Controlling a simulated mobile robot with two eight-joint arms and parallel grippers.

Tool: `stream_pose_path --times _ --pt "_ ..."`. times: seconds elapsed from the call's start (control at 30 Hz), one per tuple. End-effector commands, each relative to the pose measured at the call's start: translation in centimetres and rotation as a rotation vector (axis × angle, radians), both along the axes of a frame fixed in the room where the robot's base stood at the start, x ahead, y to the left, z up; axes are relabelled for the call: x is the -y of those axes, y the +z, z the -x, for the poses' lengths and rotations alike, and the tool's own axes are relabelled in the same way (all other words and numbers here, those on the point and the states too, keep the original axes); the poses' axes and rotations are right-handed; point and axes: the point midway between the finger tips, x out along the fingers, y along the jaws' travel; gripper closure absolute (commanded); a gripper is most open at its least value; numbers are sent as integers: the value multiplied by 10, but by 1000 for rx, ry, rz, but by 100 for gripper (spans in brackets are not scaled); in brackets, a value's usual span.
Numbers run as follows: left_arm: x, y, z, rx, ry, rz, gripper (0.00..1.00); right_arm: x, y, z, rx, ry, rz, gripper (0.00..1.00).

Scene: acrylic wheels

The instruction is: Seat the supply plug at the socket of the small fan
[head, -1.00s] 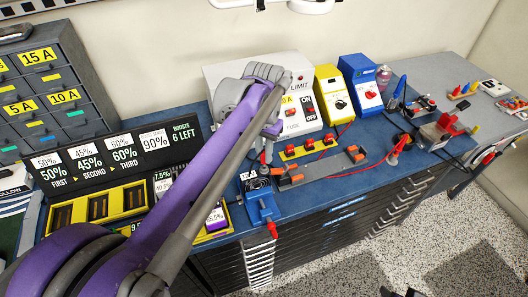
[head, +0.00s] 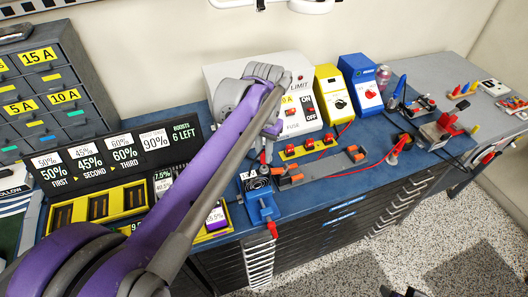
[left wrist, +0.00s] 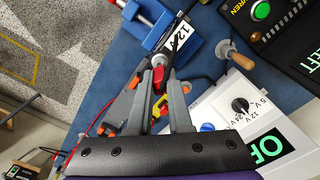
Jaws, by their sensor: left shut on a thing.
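My left gripper (head: 266,150) hangs just behind the small fan (head: 258,185), at the front of the blue bench. In the left wrist view its fingers (left wrist: 160,74) are shut on the red supply plug (left wrist: 158,79). The fan is a dark unit on a blue clamp stand (head: 262,207) with a white label. The stand (left wrist: 165,32) and its 12 V label (left wrist: 181,37) lie just beyond the fingertips in the left wrist view. The socket is not clear, and I cannot tell whether the plug touches it. A dark part at the bottom edge of the head view may be my right gripper (head: 400,292).
A white supply box (head: 305,75) stands behind my gripper, with yellow (head: 333,95) and blue (head: 361,83) boxes to its right. A grey bar with orange ends (head: 322,168) lies right of the fan. A sign (head: 120,155) and yellow trays (head: 97,208) stand left.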

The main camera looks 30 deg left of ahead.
Motion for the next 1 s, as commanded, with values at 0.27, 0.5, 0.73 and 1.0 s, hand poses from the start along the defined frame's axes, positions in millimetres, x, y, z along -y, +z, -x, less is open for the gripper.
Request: stream_pose_path --times 0.27,0.5,0.73,1.0 --pt "0 0 0 0 0 0 100 0 1 0 1 0 0 44" --pt "0 -3 0 0 0 0 100 0 -1 1 -1 0 0 44" --pt "0 -9 0 -1 0 0 100 0 -6 2 -4 0 0 44" --pt "0 -16 0 -1 0 0 100 0 -10 4 -8 0 0 44"
